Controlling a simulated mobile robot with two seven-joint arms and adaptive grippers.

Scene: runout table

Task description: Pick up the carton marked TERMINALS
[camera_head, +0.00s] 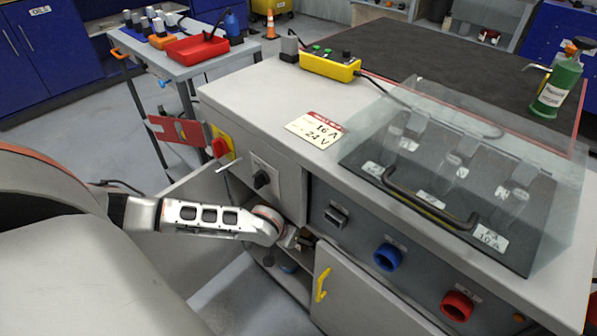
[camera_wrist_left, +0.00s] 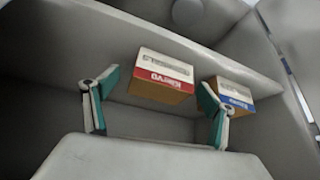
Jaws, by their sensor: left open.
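My left gripper (camera_head: 298,239) reaches into the open cabinet under the bench. In the left wrist view its two teal-padded fingers (camera_wrist_left: 158,86) are spread apart with nothing held. A small brown carton with a white and red label (camera_wrist_left: 160,78) sits between and beyond the fingertips. A second carton with a white and blue label (camera_wrist_left: 234,94) stands to its right, partly behind the right finger. The lettering on both is too small and turned to read, so I cannot tell which is marked TERMINALS. My right gripper is not in view.
The cabinet's grey walls and shelf (camera_wrist_left: 215,62) closely surround the gripper. A door with a yellow handle (camera_head: 321,285) is beside the opening. The bench top holds a sign card (camera_head: 314,129), a yellow control box (camera_head: 330,65) and a clear cover (camera_head: 470,150).

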